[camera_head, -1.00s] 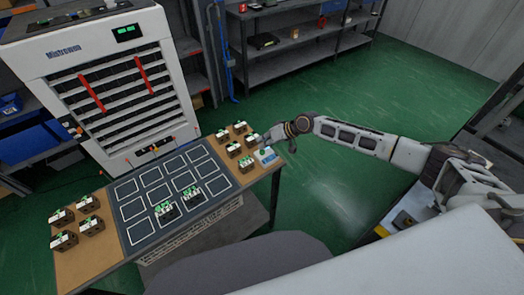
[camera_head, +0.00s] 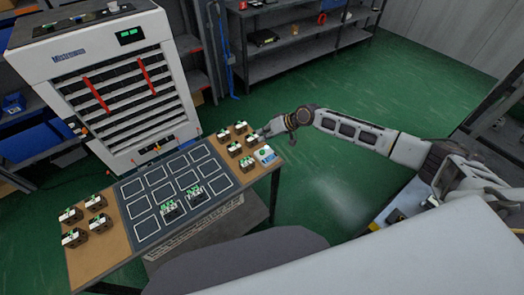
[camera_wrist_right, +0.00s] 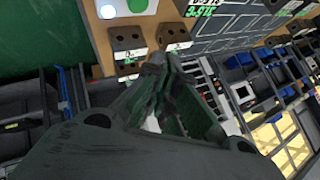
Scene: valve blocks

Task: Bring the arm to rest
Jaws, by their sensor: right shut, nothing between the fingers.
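My right arm comes in from the right in the head view. Its gripper (camera_head: 266,134) is over the right end of the table, close to the valve blocks (camera_head: 234,149) there. In the right wrist view the fingers of my right gripper (camera_wrist_right: 158,62) come together with nothing between them. A valve block (camera_wrist_right: 127,38) shows just beyond the fingertips; I cannot tell whether they touch it. My left gripper is not in view.
The table (camera_head: 115,242) bears a dark panel of outlined squares (camera_head: 145,230), with two blocks (camera_head: 172,209) on it. Several more blocks (camera_head: 73,237) stand at its left end. A white cabinet (camera_head: 85,45) stands behind. Green floor (camera_head: 330,215) right of the table is clear.

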